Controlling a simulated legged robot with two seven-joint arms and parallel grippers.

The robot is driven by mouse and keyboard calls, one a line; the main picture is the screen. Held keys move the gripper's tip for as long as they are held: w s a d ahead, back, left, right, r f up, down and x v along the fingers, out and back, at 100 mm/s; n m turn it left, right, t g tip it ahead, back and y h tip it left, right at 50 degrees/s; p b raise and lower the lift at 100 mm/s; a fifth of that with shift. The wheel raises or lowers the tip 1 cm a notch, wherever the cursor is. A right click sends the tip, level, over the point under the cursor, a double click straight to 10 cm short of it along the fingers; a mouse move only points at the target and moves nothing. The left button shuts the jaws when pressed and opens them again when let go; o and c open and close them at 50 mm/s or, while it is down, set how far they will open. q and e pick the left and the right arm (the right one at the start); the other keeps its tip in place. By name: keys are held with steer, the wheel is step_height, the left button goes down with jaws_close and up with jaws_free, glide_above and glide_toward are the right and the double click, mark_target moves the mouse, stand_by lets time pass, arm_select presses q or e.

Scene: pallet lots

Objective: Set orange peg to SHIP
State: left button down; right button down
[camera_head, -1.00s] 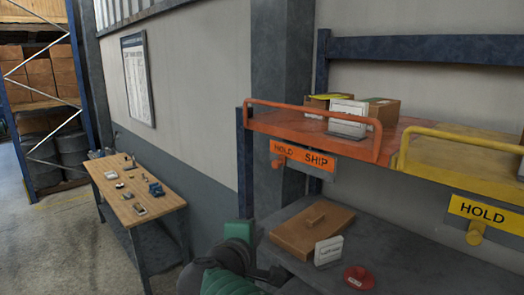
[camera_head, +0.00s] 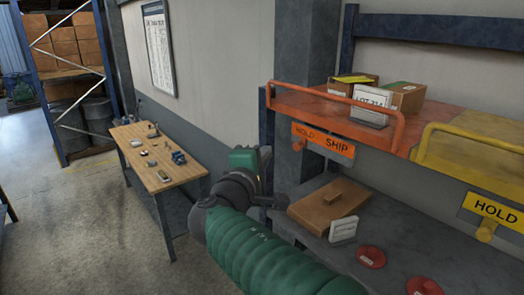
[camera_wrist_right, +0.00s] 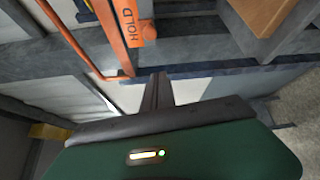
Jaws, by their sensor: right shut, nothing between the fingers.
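The orange peg (camera_head: 299,145) sticks out below the HOLD end of the orange HOLD/SHIP plate (camera_head: 323,142). The plate hangs at the front edge of the orange shelf (camera_head: 300,101); SHIP is at its right end. My right gripper (camera_head: 276,203) is low and left of the peg, apart from it, and my green arm hides part of it. In the right wrist view its fingers (camera_wrist_right: 157,92) are shut with nothing between them, and the HOLD end of the orange plate (camera_wrist_right: 128,18) shows near the top. My left gripper is not in view.
An orange rail (camera_head: 400,130) edges the shelf, which holds boxes and a lot card (camera_head: 371,104). A yellow HOLD plate (camera_head: 492,211) with a yellow peg (camera_head: 486,231) is at right. Below are a brown box (camera_head: 328,207) and red discs (camera_head: 371,257). A workbench (camera_head: 160,158) stands left.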

mark_target(300, 145)
steer(key=shift+w+d+r+p, duration=0.1)
steer(key=shift+w+d+p, duration=0.1)
steer(key=shift+d+p, duration=0.55)
steer(key=shift+w+d+r+p, duration=0.1)
steer(key=shift+w+d+p, duration=0.15)
steer(key=shift+d+p, duration=0.5)
steer(key=shift+w+d+p, duration=0.2)
steer(key=shift+d+p, duration=0.25)
steer(key=shift+d, duration=0.55)
